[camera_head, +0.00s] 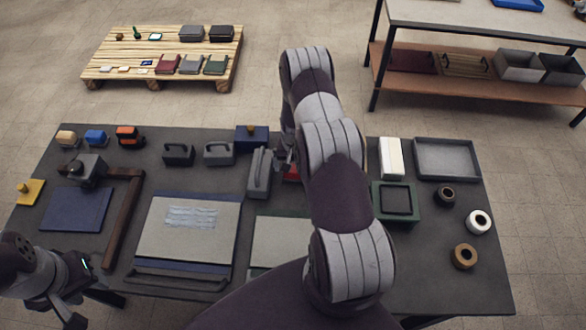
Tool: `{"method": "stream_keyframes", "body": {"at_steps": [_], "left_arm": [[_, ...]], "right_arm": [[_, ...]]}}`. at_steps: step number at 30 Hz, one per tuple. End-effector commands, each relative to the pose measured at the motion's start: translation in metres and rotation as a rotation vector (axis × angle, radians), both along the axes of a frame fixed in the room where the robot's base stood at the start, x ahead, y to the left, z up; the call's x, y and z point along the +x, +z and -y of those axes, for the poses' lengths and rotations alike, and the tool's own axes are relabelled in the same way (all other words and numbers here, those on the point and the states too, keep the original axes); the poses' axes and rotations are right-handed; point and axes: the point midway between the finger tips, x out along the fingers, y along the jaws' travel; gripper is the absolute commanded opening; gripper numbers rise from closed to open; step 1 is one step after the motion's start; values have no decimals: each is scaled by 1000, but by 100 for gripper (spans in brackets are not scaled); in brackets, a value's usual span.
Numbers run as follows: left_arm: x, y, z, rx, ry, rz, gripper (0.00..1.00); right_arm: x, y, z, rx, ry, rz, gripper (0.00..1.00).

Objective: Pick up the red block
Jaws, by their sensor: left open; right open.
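A small part of a red block (291,172) shows on the dark table, just left of my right arm. The rest of it is hidden behind that arm. My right gripper (284,159) is at the block, mostly hidden by my forearm. I cannot tell whether its fingers are around the block or touching it. It is open. My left gripper (92,306) is open and empty at the table's front left corner, well away from the block.
A grey tool with a long handle (259,173) stands close left of the block, and a blue box (251,136) behind it. A green square frame (395,202) lies to the right. Boards (190,228) fill the front middle. Tape rolls (464,256) lie at the right.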

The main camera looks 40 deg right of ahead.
Motion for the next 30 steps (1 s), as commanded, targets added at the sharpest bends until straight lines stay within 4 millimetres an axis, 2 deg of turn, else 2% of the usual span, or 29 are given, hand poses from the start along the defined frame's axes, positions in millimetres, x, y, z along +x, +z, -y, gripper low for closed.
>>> {"method": "stream_keyframes", "body": {"at_steps": [1, 5, 11, 12, 14, 15, 17, 19, 20, 26, 30], "left_arm": [[0, 9, 0, 0, 0, 0, 43], [0, 10, 0, 0, 0, 0, 43], [0, 9, 0, 0, 0, 0, 43], [0, 9, 0, 0, 0, 0, 43], [0, 9, 0, 0, 0, 0, 43], [0, 9, 0, 0, 0, 0, 43], [0, 9, 0, 0, 0, 0, 43], [0, 9, 0, 0, 0, 0, 43], [0, 9, 0, 0, 0, 0, 43], [0, 8, 0, 0, 0, 0, 43], [0, 3, 0, 0, 0, 0, 43]], "right_arm": [[-1, -4, -1, 1, 0, -3, 100], [0, -21, 0, 0, 0, 0, 100], [1, -24, 0, 0, 0, 1, 100], [0, -24, 0, -1, 0, 1, 94], [0, -24, 0, -1, 0, 1, 74], [0, -24, 0, -1, 0, 1, 61], [0, -24, 0, -1, 0, 1, 43], [1, -24, 0, -1, 0, 2, 43], [1, -24, 0, -1, 0, 2, 38], [1, -22, 0, -1, 0, 2, 38], [2, -13, 0, -2, 0, 4, 38]]}}
